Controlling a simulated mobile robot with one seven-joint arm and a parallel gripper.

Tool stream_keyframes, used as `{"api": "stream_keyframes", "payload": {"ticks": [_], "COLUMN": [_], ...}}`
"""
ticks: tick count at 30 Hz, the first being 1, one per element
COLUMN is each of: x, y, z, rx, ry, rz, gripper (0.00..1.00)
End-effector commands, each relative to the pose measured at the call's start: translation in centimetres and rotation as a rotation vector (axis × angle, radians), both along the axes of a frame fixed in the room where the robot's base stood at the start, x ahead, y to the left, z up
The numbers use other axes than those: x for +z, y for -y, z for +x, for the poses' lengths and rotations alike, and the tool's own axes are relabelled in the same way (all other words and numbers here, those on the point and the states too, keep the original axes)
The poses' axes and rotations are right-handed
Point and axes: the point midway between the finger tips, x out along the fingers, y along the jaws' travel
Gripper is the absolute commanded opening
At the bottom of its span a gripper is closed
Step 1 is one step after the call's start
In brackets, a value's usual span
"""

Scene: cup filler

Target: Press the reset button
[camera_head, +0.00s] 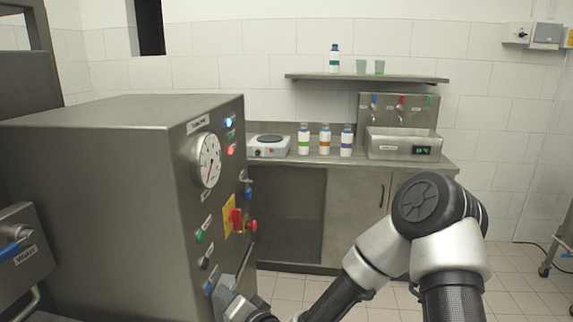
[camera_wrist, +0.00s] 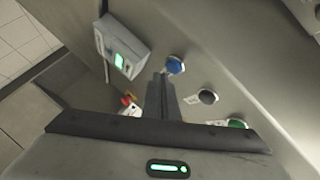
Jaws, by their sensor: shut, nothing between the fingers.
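The steel control cabinet (camera_head: 110,130) stands at the left, its panel facing right. A blue button (camera_head: 209,287) sits low on the panel, below a black button (camera_head: 204,263) and a green button (camera_head: 199,236). The small labels are too blurred to read, so I cannot tell which is the reset button. My gripper (camera_head: 226,284) is low in front of the panel, close to the blue button. In the wrist view, my shut, empty fingers (camera_wrist: 159,82) end just beside the blue button (camera_wrist: 175,65); contact cannot be told. The black (camera_wrist: 208,97) and green (camera_wrist: 237,123) buttons lie to the right.
A red switch on a yellow plate (camera_head: 228,221) and a red knob (camera_head: 252,226) stick out nearby on the panel. A round gauge (camera_head: 207,160) is above. A counter with bottles (camera_head: 325,140) and a dispenser (camera_head: 404,144) stands behind. The tiled floor between is open.

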Motion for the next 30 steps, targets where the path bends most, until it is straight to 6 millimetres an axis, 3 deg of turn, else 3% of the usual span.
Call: {"api": "stream_keyframes", "payload": {"ticks": [30], "x": [0.01], "y": [-0.97], "z": [0.14], "rx": [0.000], "ry": [0.000], "rz": [0.000], "gripper": [0.00]}}
